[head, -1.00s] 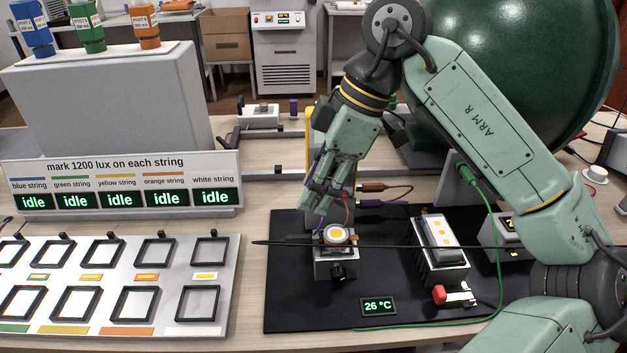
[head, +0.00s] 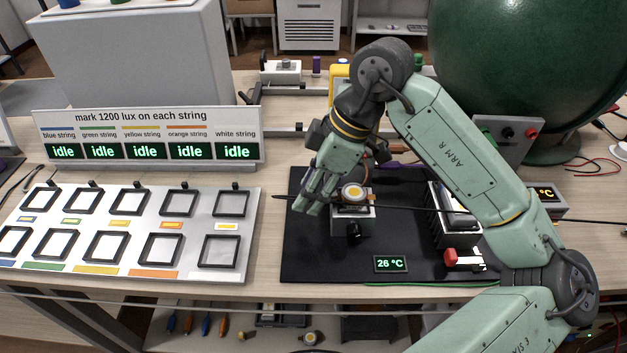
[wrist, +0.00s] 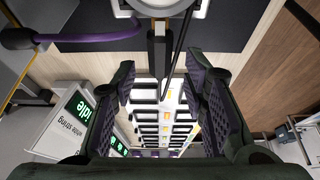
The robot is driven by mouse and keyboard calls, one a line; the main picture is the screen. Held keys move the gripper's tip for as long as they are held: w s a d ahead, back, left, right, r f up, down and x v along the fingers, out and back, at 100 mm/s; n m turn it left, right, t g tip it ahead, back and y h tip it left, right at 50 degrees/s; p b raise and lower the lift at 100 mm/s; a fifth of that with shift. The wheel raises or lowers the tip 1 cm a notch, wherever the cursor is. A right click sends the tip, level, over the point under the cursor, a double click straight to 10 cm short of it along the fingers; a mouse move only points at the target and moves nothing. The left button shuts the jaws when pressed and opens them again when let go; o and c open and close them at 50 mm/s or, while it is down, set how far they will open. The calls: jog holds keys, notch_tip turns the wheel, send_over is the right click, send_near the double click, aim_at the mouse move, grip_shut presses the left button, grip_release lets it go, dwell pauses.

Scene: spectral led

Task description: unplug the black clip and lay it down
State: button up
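In the head view my gripper (head: 308,208) is just left of the small stand (head: 352,223) that bears a round LED (head: 353,192) with a yellow centre. A slim black clip (wrist: 157,50) sticks out from the stand's edge toward the gap between the fingers. A thin black lead (wrist: 178,40) runs beside it. The fingers do not appear to touch the clip. In the head view the clip is hard to tell from the fingers and the lead (head: 410,207).
A purple cable (wrist: 90,37) crosses the wrist view's upper left. The black mat (head: 320,262) has bare room in front of the stand. A temperature display (head: 391,264) and a red-knobbed part (head: 452,256) are on it. A panel of square frames (head: 130,228) is at left.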

grip_shut()
dwell(0.8)
